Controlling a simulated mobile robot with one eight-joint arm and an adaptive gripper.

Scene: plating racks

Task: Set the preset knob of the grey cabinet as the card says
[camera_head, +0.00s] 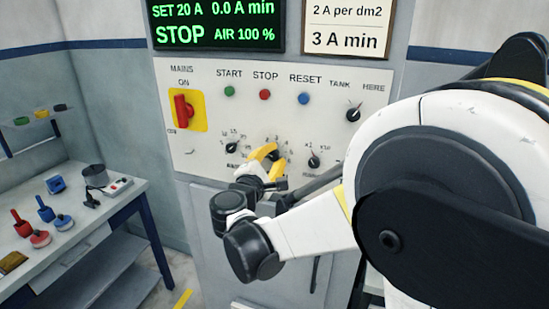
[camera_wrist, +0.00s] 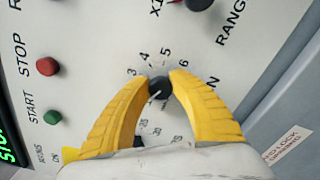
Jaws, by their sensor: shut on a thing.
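My gripper (camera_head: 268,157) is shut on the middle black knob (camera_wrist: 159,87) of the grey cabinet (camera_head: 215,150). In the wrist view its yellow fingers (camera_wrist: 158,80) close on both sides of that knob. Numbers 3, 4, 5 and 6 show around it; other marks and most of its label are hidden. A white line shows on the knob, but I cannot tell which mark it points to. The card (camera_head: 346,28) at the upper right reads "2 A per dm2" and "3 A min". The green display (camera_head: 216,25) reads SET 20 A, 0.0 A min, STOP, AIR 100 %.
A left knob (camera_head: 232,147), a right x1/x10 knob (camera_head: 314,162) marked RANGE, and a tank knob (camera_head: 353,115) share the panel. A red mains switch (camera_head: 183,107) and START, STOP and RESET buttons sit above. A bench (camera_head: 115,200) with tools stands at left.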

